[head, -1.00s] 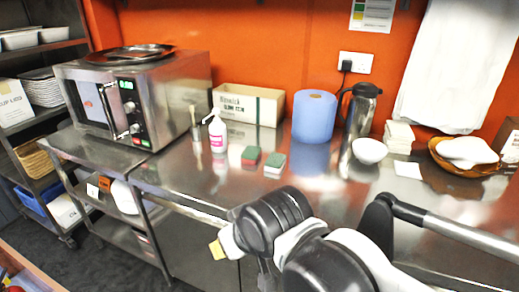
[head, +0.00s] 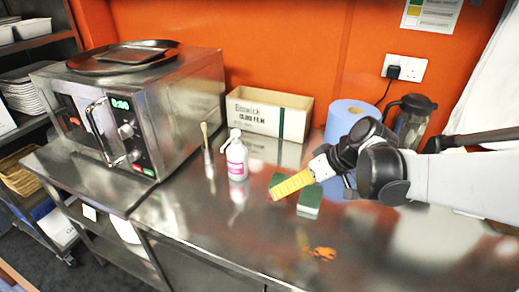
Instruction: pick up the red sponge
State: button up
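The red sponge (head: 276,180) lies on the steel counter, right of the white pump bottle (head: 236,158). Only part of its green top shows clearly in the head view, as my gripper covers most of it. My gripper (head: 283,190) reaches in from the right, with its yellow finger pad in front of or over the sponge. Whether it touches the sponge cannot be told. Only one finger shows, so its opening is unclear. A second sponge, green on top and pale below (head: 310,201), lies just right of the finger.
A steel microwave (head: 150,110) with dark trays on top stands left. An orange patch (head: 320,253) shows on the otherwise clear front counter.

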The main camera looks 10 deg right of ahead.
jog(key=w+d+f+n+y+p, duration=0.2)
jog(key=w+d+n+y, duration=0.15)
jog(key=w, duration=0.25)
jog(key=n+t+y+p, duration=0.1)
jog(key=n+y, duration=0.2)
send_near(280, 183)
jog(key=shift+r+h, duration=0.25)
jog(key=shift+r, duration=0.35)
jog(key=shift+d+f+n, duration=0.35)
jog(key=shift+f+n, duration=0.05)
jog(key=shift+n, duration=0.05)
jog(key=b+x, duration=0.4)
jog(key=x, duration=0.6)
jog(key=shift+a, duration=0.45)
jog(key=c, duration=0.6)
